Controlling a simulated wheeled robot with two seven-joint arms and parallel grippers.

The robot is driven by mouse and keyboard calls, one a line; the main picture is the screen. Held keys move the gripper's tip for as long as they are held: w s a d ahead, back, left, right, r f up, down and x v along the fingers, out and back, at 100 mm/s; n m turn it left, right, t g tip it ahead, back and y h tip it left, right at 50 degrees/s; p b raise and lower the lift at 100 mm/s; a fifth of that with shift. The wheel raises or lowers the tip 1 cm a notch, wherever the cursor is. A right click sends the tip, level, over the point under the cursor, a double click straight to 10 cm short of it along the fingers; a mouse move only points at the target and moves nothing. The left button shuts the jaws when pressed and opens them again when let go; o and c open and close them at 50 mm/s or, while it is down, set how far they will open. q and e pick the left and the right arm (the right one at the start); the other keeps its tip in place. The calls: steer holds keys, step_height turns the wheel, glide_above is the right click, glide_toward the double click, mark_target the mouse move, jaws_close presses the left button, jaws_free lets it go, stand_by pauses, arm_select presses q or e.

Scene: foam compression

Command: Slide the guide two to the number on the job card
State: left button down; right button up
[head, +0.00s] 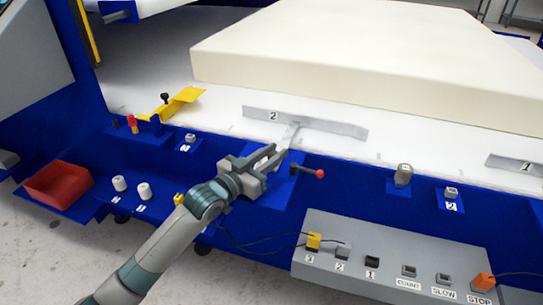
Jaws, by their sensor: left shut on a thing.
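Guide two (340,127) is a long grey metal strip with a "2" label, lying on the white bed in front of the foam block (350,60). A short grey stem (291,133) reaches from it toward the blue front edge. My left gripper (277,158) is at the near end of this stem and shut on it; the fingers partly hide the hold. A black lever with a red ball (319,173) is just right of the gripper. I cannot make out a job card or a readable scale. My right gripper is not in view.
Guide one (515,165) is at the right edge. A yellow bracket with a black knob (178,104) stands to the left. A grey button box (390,262) with cables is in front, and a red bin (58,184) is at left. Bare white bed lies between the two guides.

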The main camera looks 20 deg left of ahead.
arm_select(q)
steer(key=c, duration=1.5)
jaws_free()
steer(key=shift+o, duration=0.2)
steer(key=shift+s+a, duration=0.1)
steer(key=shift+s, duration=0.05)
steer(key=v, duration=1.7)
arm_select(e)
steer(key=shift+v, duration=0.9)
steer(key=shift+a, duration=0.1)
